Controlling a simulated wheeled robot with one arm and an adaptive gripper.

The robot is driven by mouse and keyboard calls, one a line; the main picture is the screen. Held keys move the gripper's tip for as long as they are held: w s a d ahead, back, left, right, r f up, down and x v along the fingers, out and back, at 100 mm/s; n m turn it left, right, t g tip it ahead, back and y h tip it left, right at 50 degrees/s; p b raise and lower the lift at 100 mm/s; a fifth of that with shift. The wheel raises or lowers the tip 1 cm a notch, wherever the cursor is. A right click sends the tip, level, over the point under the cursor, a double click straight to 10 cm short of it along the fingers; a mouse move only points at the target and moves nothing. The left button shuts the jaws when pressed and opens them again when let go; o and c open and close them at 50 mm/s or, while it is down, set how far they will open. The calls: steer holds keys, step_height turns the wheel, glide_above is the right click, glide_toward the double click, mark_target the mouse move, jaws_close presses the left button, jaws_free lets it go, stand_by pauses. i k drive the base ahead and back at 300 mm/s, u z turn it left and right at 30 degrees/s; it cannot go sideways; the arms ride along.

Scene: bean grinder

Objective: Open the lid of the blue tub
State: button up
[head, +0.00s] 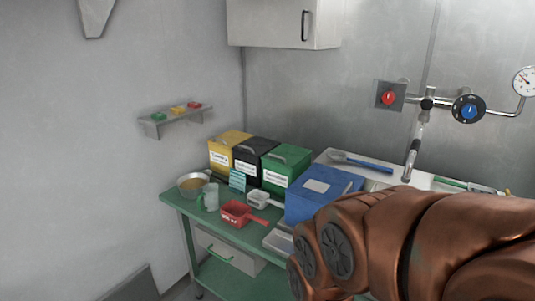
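The blue tub (301,206) stands at the right part of the green table, behind and to the left of my copper-coloured arm. Its lid (335,181) is on top and looks shut, with a pale label (316,186) on it. My arm hides the lower right part of the tub. My gripper cannot be made out; only the large arm links show at the lower right, so whether it touches the tub cannot be seen.
Yellow (226,146), black (251,158) and green (283,167) bins stand in a row left of the tub. A red scoop (237,213), a white scoop (258,199), a mug (210,197) and a bowl (193,183) sit in front. A tap (412,157) hangs at right.

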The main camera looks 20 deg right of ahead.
mark_target(320, 185)
steer(key=u, duration=0.05)
steer(key=k, duration=0.5)
steer(key=z, duration=1.35)
steer(key=i, duration=0.9)
steer(key=u, duration=1.9)
